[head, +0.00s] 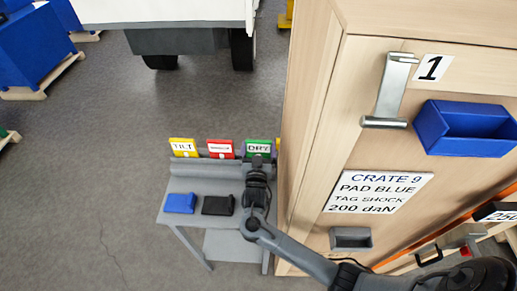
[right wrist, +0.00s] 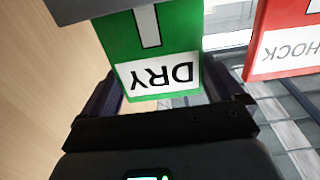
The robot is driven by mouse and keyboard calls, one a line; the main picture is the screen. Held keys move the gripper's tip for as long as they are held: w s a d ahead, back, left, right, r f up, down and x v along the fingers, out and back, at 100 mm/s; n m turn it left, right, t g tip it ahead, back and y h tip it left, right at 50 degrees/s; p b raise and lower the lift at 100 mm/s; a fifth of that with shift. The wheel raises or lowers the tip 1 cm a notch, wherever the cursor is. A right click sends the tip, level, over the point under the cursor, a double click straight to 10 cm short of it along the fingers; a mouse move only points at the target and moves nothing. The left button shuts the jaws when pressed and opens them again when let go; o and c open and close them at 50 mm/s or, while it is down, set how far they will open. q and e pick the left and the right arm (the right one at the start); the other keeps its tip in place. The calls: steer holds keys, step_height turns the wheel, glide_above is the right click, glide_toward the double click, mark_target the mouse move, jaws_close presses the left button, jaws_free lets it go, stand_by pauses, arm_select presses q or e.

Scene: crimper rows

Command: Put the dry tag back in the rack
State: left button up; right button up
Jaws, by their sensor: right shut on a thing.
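The dry tag (head: 258,146) is a green plate with a white label. It stands upright at the right end of the tag row on the grey rack (head: 190,170), beside the red tag (head: 220,146). My right gripper (head: 257,160) is shut on its near edge. In the right wrist view the dry tag (right wrist: 160,55) fills the space between the two fingers (right wrist: 165,95), and its lettering is upside down. Whether its foot is seated in the rack is hidden. My left gripper is not in view.
A yellow TILT tag (head: 184,147) stands at the left end. A blue block (head: 180,203) and a black block (head: 217,205) lie on the grey stand. The tall wooden crate (head: 312,120) rises close on the right. Open floor (head: 90,180) lies left.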

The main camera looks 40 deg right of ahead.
steer(key=shift+f, duration=0.4)
steer(key=o, duration=0.9)
steer(key=shift+c, duration=0.2)
steer(key=shift+o, duration=0.2)
steer(key=shift+a, duration=0.1)
